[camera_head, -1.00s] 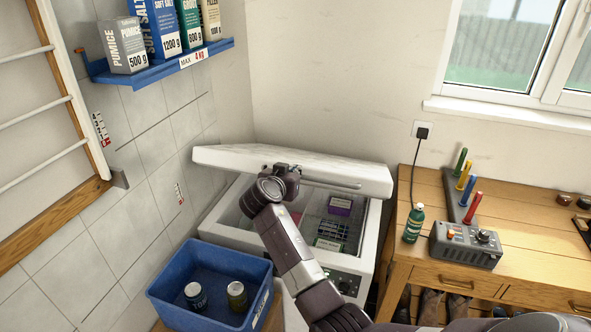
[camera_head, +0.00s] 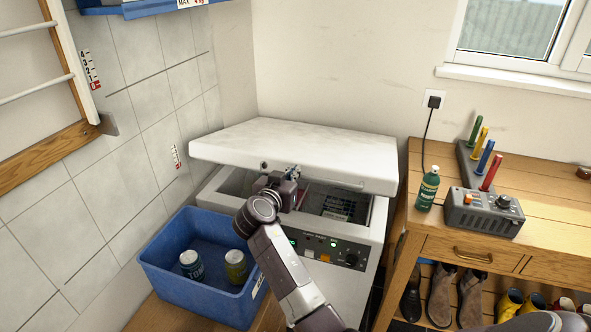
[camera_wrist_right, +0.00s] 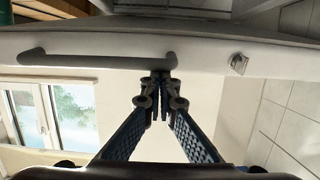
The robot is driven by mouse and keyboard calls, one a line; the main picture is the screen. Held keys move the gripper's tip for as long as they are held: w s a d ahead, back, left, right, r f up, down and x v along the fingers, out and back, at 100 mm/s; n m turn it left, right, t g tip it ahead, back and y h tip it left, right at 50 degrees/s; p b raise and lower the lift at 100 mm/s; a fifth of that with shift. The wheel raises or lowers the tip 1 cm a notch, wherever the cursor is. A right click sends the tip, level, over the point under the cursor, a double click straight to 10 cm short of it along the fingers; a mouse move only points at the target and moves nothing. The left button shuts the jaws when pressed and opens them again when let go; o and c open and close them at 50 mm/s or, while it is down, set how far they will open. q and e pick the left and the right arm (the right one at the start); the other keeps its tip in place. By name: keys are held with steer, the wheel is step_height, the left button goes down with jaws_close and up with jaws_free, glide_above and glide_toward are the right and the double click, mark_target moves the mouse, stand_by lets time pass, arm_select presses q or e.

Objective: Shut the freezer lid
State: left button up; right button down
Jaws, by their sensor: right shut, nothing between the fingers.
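The white freezer lid (camera_head: 300,155) is partly open, tilted with its front edge raised above the white freezer body (camera_head: 335,270). Packets show inside through the gap. My right gripper (camera_head: 292,174) is shut and empty at the lid's front edge, left of the lid's bar handle (camera_head: 335,183). In the right wrist view the shut fingertips (camera_wrist_right: 160,78) are at the lid's front face (camera_wrist_right: 205,52), close to the end of the handle (camera_wrist_right: 100,60). Whether they touch the lid is hard to tell. My left gripper is not in view.
A blue crate (camera_head: 160,262) with two cans stands left of the freezer. A wooden bench (camera_head: 545,236) stands on the right, with a green bottle (camera_head: 428,188) and a grey boot-drying unit (camera_head: 484,213) on it. A tiled wall is at the left.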

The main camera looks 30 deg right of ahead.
step_height(320, 180, down, 11)
steer(key=s+a+b, duration=0.2)
steer(key=b, duration=0.6)
steer(key=shift+a, duration=0.2)
